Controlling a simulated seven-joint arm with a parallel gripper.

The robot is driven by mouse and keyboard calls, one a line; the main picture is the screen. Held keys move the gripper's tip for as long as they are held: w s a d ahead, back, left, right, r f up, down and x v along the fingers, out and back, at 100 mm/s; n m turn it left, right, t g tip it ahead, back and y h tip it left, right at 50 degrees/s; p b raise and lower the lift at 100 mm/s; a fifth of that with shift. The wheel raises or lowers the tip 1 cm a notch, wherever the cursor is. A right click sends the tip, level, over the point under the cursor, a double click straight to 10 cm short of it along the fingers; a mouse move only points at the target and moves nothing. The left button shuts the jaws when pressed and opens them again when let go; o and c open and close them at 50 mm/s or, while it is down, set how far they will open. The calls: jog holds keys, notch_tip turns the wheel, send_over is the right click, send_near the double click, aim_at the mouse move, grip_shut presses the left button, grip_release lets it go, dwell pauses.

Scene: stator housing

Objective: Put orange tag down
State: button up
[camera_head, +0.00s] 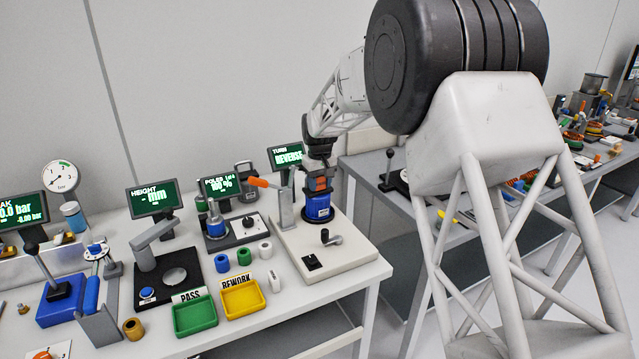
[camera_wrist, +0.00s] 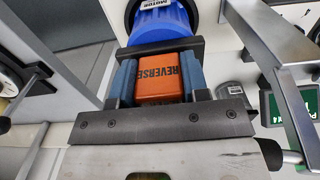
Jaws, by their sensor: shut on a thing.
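The orange tag (camera_wrist: 160,77), marked REVERSE, sits between the two blue-grey fingers of my gripper (camera_wrist: 160,60) in the wrist view. My gripper is shut on it. A blue motor housing (camera_wrist: 160,26) with a white label lies just beyond the fingertips. In the head view the orange tag (camera_head: 320,184) shows just above the blue motor housing (camera_head: 318,207), which stands upright on a white station base (camera_head: 340,258). I cannot tell whether the tag touches the housing.
A grey post with an orange-handled lever (camera_head: 268,183) stands close left of the housing. A small crank (camera_head: 330,238) is in front. Green PASS (camera_head: 195,318) and yellow REWORK (camera_head: 242,300) trays lie front left. A TURN display (camera_head: 287,156) reads REVERSE behind.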

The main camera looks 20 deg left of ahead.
jog(key=shift+f, duration=0.1)
jog(key=o, duration=1)
notch_tip(320, 180, up, 12)
jog(key=shift+f, duration=0.1)
jog(key=shift+r, duration=0.2)
dwell(1.0)
